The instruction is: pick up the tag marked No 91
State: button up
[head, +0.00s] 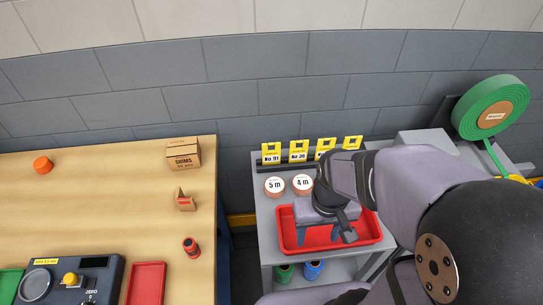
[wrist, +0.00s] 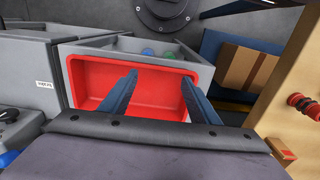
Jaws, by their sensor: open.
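The tag marked No 91 (head: 271,153) is a yellow-topped tag with a white label. It stands upright at the left end of a row of similar tags at the back of the grey cart (head: 262,228). My gripper (head: 321,242) is over the red tray (head: 285,245) on the cart, in front of the tags and to the right of No 91. In the wrist view my gripper (wrist: 159,76) has its two blue fingers apart, with nothing between them, above the red tray (wrist: 85,72). No tag shows in the wrist view.
The tag No 36 (head: 298,151) stands just right of No 91, with more tags beyond, partly behind my arm. Two round pieces, marked 5 m (head: 275,186) and 4 m (head: 303,184), lie in front. A wooden bench (head: 110,190) stands left, across a gap.

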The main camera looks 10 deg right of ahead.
aim_at(270, 144)
jog(key=w+a+f+t, duration=0.1)
jog(key=w+t, duration=0.1)
jog(key=w, duration=0.2)
jog(key=w+a+f+t, duration=0.2)
jog(key=w, duration=0.3)
jog(key=w+a+f+t+b, duration=0.1)
jog(key=w, duration=0.4)
jog(key=shift+a+f+t+y, duration=0.35)
jog(key=shift+a+t+y, duration=0.05)
jog(key=w+t, duration=0.1)
jog(key=w, duration=0.1)
jog(key=w+a+t, duration=0.1)
jog(key=w, duration=0.1)
jog(key=w+t+b, duration=0.1)
jog(key=w, duration=0.1)
jog(key=shift+a+t, duration=0.3)
jog(key=shift+a, duration=0.05)
jog(key=w+t, duration=0.1)
jog(key=w+r+t, duration=0.1)
jog(key=w+t, duration=0.1)
jog(key=shift+w+a+r+h, duration=0.1)
jog(key=shift+a+r+h, duration=0.2)
jog(key=shift+a, duration=0.05)
jog(key=shift+w+a+r+t+b, duration=0.1)
jog(key=shift+w+r+t+b, duration=0.2)
jog(key=shift+w+r+t, duration=0.35)
jog(key=shift+p+x, duration=0.55)
jog(key=shift+x, duration=2.65)
jog(key=shift+w, duration=0.1)
